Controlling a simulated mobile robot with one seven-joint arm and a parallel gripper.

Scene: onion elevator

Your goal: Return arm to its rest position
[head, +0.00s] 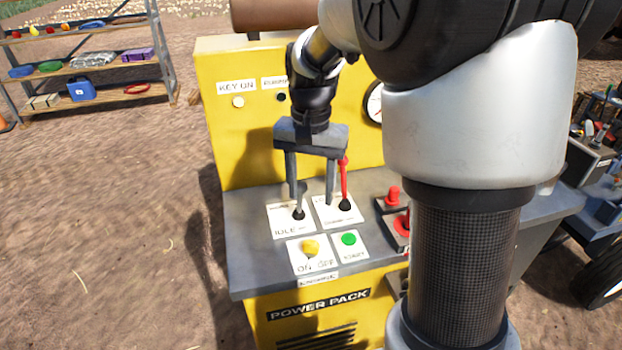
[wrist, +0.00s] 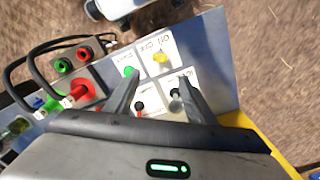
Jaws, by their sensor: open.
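My gripper (head: 312,193) points down over the control shelf of the yellow power pack (head: 228,150). Its two fingers are apart. In the head view the grey idle lever (head: 299,203) stands close to the left fingertip, and the red lever (head: 344,182) stands just right of the right finger. Whether a finger touches either lever I cannot tell. In the wrist view the fingers (wrist: 158,95) reach over the shelf, with the grey lever (wrist: 176,104) near one finger. My arm's elbow and forearm fill the right of the head view.
On the shelf are a yellow knob (head: 310,247), a green button (head: 348,239) and a red button (head: 393,195). A gauge (head: 374,103) is on the panel behind. A rack (head: 85,68) stands far left. Open dirt ground (head: 120,220) lies left.

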